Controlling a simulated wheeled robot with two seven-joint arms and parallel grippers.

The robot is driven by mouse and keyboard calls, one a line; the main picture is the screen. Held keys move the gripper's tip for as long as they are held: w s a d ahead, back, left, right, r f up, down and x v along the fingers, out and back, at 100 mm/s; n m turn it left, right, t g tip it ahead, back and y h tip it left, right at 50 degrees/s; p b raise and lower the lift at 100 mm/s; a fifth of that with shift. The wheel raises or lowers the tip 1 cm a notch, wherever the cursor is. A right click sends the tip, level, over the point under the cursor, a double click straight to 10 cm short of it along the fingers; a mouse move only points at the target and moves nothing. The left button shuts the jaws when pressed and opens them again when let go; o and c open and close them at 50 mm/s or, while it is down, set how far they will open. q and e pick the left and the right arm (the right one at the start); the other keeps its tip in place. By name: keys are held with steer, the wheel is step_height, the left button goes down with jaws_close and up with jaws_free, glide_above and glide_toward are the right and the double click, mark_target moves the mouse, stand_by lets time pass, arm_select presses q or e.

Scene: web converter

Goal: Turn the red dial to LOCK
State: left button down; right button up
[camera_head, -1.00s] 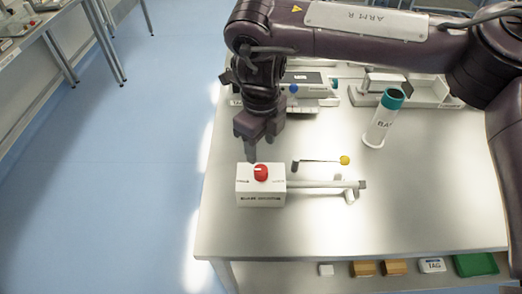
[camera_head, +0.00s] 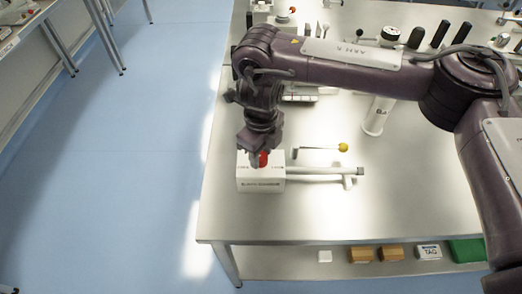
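The red dial (camera_head: 264,159) sits on top of a white box (camera_head: 260,184) with dark lettering on its front, near the left edge of the metal table. My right gripper (camera_head: 257,160) points down at the dial from above. Its fingers are at the dial and cover part of it. I cannot tell whether they press on it. The dial's pointer and most of the marks on the box top are too small or hidden to read. My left gripper is not in view.
A white bar (camera_head: 325,173) runs right from the box. A thin rod with a yellow knob (camera_head: 343,147) lies behind it. The table front (camera_head: 400,215) is clear. A lower shelf holds small boxes (camera_head: 360,255).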

steer(key=c, duration=0.6)
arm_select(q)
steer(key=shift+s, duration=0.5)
arm_select(e)
steer(key=shift+o, duration=0.2)
